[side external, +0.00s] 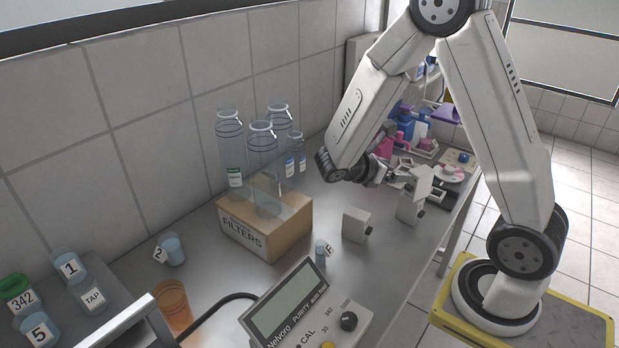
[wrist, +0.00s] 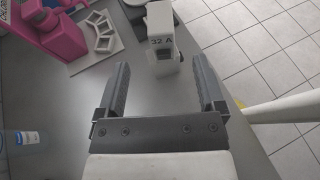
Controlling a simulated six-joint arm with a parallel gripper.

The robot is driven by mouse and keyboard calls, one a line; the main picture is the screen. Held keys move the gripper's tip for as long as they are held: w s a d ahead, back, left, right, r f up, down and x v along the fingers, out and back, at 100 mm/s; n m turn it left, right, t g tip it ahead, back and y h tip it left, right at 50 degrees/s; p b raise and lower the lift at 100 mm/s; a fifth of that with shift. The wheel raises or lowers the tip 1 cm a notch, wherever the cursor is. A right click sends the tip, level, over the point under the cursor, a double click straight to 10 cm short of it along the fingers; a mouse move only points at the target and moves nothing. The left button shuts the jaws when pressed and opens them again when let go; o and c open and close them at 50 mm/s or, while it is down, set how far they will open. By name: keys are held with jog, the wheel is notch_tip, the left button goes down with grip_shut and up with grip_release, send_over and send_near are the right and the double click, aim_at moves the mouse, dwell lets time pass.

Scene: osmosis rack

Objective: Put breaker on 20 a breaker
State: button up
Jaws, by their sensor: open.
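In the wrist view, a white block marked "32 A" (wrist: 160,28) stands ahead of the fingers, with a dark recess in its lower part. My gripper (wrist: 163,72) is open and empty, its two dark fingers apart. In the side external view, my gripper (side external: 372,180) hangs above the bench, its fingertips hard to make out. A pale block with a dark knob (side external: 355,225) stands on the bench below it. Another pale block with a knob (side external: 409,208) stands to the right, with a pale tilted piece (side external: 422,182) at its top. No "20 A" marking is readable.
A cardboard FILTERS box (side external: 255,235) holds several clear cylinders left of the gripper. A Nelvoro purity meter (side external: 300,310) stands at the front. Pink and purple items (side external: 390,140) crowd the back. In the wrist view, a pink item (wrist: 55,30) stands upper left.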

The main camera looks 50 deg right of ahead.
jog(key=a+f+m+t+y, duration=0.2)
jog(key=a+m+t+y, duration=0.5)
jog(key=a+m+y, duration=0.5)
jog(key=a+m, duration=0.1)
jog(key=a, duration=0.5)
jog(key=shift+w+f+m+t+y, duration=0.15)
jog(key=shift+w+m+t+y, duration=0.05)
jog(key=shift+m+t+y, duration=0.1)
